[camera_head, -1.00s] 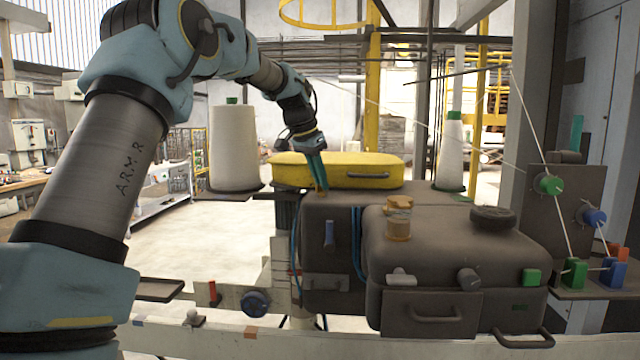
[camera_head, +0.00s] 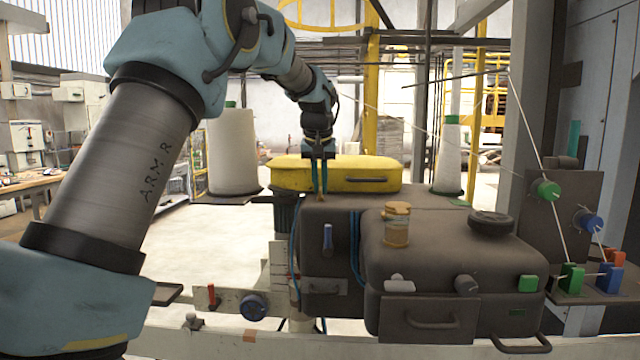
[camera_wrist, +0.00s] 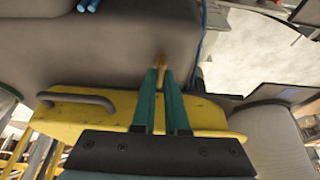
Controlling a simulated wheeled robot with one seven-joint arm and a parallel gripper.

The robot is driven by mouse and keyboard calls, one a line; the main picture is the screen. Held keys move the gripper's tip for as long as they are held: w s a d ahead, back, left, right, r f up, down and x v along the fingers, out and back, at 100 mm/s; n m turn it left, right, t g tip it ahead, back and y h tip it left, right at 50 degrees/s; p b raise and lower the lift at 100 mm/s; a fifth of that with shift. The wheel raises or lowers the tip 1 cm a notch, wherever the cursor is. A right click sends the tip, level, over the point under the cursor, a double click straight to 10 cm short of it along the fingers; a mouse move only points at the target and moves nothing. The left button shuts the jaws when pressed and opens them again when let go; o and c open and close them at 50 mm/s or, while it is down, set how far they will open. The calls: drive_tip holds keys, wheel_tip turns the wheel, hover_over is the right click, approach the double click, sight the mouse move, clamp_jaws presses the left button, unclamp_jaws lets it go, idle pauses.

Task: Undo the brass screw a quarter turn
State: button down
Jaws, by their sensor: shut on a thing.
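The brass screw (camera_wrist: 160,62) shows in the wrist view as a small brass-coloured piece on top of the dark grey housing (camera_wrist: 110,60), close to the yellow case. My gripper (camera_wrist: 162,72) has its two teal fingers closed on the screw's head, one finger on each side. In the head view my gripper (camera_head: 320,198) points down at the rear left of the housing top (camera_head: 345,203). The screw is tiny there and mostly hidden by the fingertips.
The yellow case (camera_head: 335,172) with a handle lies right behind the fingers. A brass-topped jar (camera_head: 397,225) and a dark round cap (camera_head: 491,223) stand on the front housing to the right. White thread cones (camera_head: 232,150) flank the machine.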

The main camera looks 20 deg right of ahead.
idle(0.5)
drive_tip(key=c, duration=0.9)
unclamp_jaws()
drive_tip(key=shift+c, duration=0.2)
drive_tip(key=b+v, duration=0.2)
drive_tip(key=v, duration=0.8)
drive_tip(key=shift+s+r, duration=0.15)
drive_tip(key=shift+r, duration=0.25)
